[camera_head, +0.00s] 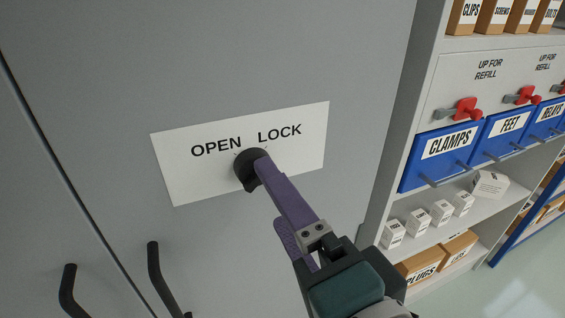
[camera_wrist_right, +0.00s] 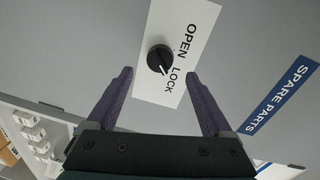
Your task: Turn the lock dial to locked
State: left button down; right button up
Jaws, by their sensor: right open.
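The lock dial is a round black knob on a white plate (camera_head: 185,178) marked OPEN and LOCK. In the head view the dial (camera_head: 245,172) is partly hidden behind a finger of my right gripper (camera_head: 270,190). In the right wrist view the dial (camera_wrist_right: 156,56) has a white pointer mark on its lower right part, on the side nearer LOCK than OPEN. My right gripper (camera_wrist_right: 158,74) is open, its two purple fingers spread, with the dial just ahead of the gap between them. I cannot tell whether a finger touches it. My left gripper is not in view.
The plate is on a grey cabinet door (camera_head: 280,60). Two dark handles (camera_head: 155,275) (camera_head: 68,290) stand out at the lower left, beside the door seam. On the right, shelves hold blue bins (camera_head: 425,175), red levers (camera_head: 465,110) and boxes. A blue SPARE PARTS sign (camera_wrist_right: 280,97) shows in the wrist view.

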jog(key=v, duration=0.4)
jog(key=shift+s+d, duration=0.1)
jog(key=shift+s, duration=0.15)
jog(key=s+d+f+n+g+h, duration=0.2)
jog(key=s+d+f+n+g, duration=0.2)
jog(key=s+d+n+g, duration=0.25)
jog(key=s+d+f+n+g+h, duration=0.2)
jog(key=s+d+f+n+g, duration=0.2)
jog(key=s+d+n+g, duration=0.25)
notch_tip(320, 180, up, 27)
jog(key=d+n+h+p, duration=0.1)
jog(key=d+p, duration=0.1)
jog(key=p, duration=2.4)
jog(key=shift+r, duration=0.2)
